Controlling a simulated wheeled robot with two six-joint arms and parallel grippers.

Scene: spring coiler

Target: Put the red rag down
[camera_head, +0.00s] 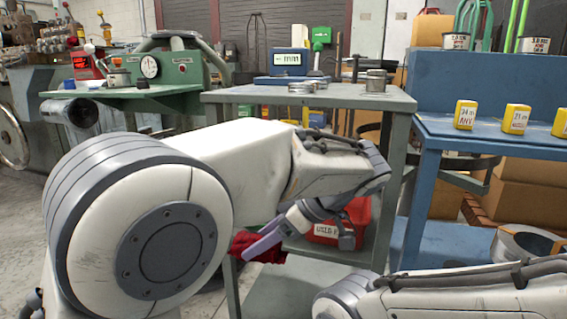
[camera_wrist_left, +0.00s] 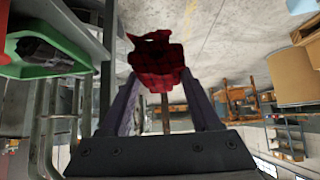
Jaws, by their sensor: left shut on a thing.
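The red rag (camera_head: 262,247) hangs bunched at the tip of my left gripper (camera_head: 268,238), in front of the grey table's legs in the head view. In the left wrist view the rag (camera_wrist_left: 158,65) shows a dark check pattern and sits between the two fingertips of my left gripper (camera_wrist_left: 160,85), which is shut on it. Part of the rag is hidden behind the fingers in the head view. My right gripper is not in view; only part of my right arm shows at the lower right.
A grey table (camera_head: 310,96) stands ahead, with a red bin (camera_head: 342,222) on its lower level. A blue table (camera_head: 440,128) with several yellow blocks is at the right. A green bench (camera_head: 140,92) is at the left. In the wrist view a green tray (camera_wrist_left: 50,62) is upper left.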

